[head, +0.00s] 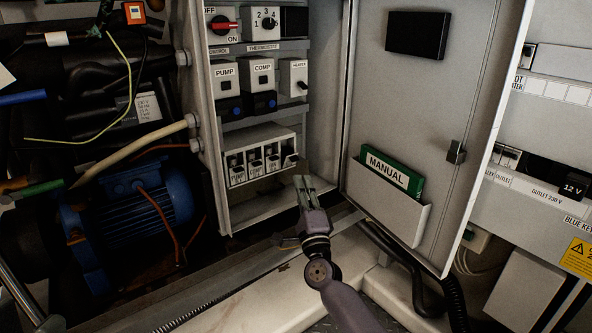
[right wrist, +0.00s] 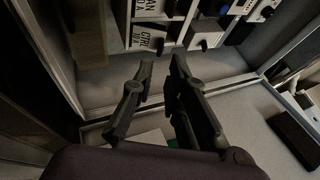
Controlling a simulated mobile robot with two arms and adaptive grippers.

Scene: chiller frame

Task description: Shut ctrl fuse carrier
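The fuse carriers stand in a row in a pale holder (head: 262,138) low in the cabinet. Their small labels are hard to read in the head view. The rightmost carrier (head: 291,160) has a dark handle that seems to stick out further than the others. In the right wrist view a label that seems to read CTRL (right wrist: 140,42) shows upside down beyond the fingers. My right gripper (head: 305,183) is in front of and below the row's right end, apart from it. Its fingers (right wrist: 161,67) are partly open with an empty gap. My left gripper is not in view.
The cabinet door (head: 455,55) stands open at the right, with a MANUAL booklet (head: 389,172) in its pocket (head: 385,203). PUMP, COMP and HEATER switches (head: 262,76) sit above the carriers. A blue motor (head: 140,215) and cables are at the left.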

